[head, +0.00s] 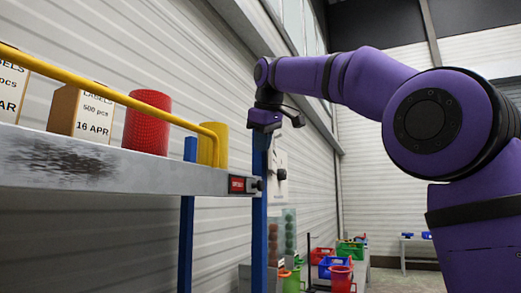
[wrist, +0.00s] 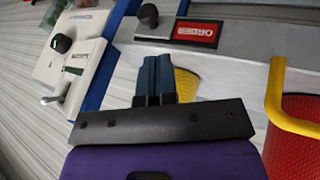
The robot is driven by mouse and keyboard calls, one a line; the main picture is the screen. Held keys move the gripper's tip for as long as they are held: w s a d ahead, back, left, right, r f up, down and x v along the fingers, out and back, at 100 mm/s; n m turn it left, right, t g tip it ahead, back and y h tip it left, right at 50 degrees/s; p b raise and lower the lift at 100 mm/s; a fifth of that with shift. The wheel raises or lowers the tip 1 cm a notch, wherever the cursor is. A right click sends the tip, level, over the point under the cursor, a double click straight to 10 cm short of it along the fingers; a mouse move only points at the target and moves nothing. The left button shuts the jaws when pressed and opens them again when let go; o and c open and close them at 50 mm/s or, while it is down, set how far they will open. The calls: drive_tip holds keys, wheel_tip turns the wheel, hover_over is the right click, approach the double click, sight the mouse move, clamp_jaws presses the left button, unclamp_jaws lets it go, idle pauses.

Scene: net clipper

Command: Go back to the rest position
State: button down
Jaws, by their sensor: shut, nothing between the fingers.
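My gripper (wrist: 157,62) shows in the wrist view with its two blue fingers pressed together and nothing between them. In the head view my gripper (head: 262,139) hangs pointing down from the end of my purple arm, in line with the shelf's blue post. It appears near the right end of the grey shelf (head: 215,181). In the wrist view the shelf edge (wrist: 250,62) and its red label (wrist: 197,33) lie beyond the fingers. I cannot tell the exact gap between fingers and shelf.
The shelf holds a label box (head: 85,112), a red roll (head: 147,122) and a yellow roll (head: 212,145) behind a yellow rail (head: 110,93). Blue posts (head: 188,225) stand below. A wall panel with a black knob (head: 280,174) and coloured crates (head: 335,266) are farther back.

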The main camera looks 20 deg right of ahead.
idle(0.4)
drive_tip(key=s+d+f+m, duration=0.1)
drive_tip(key=s+f+m, duration=0.2)
drive_tip(key=s+f, duration=1.2)
drive_tip(key=s+d+f+m+g+y, duration=0.1)
drive_tip(key=s+f+m, duration=0.3)
drive_tip(key=s+f, duration=1.2)
wheel_tip(320, 180, down, 7)
drive_tip(key=shift+s+d+r, duration=0.2)
drive_tip(key=shift+d, duration=0.15)
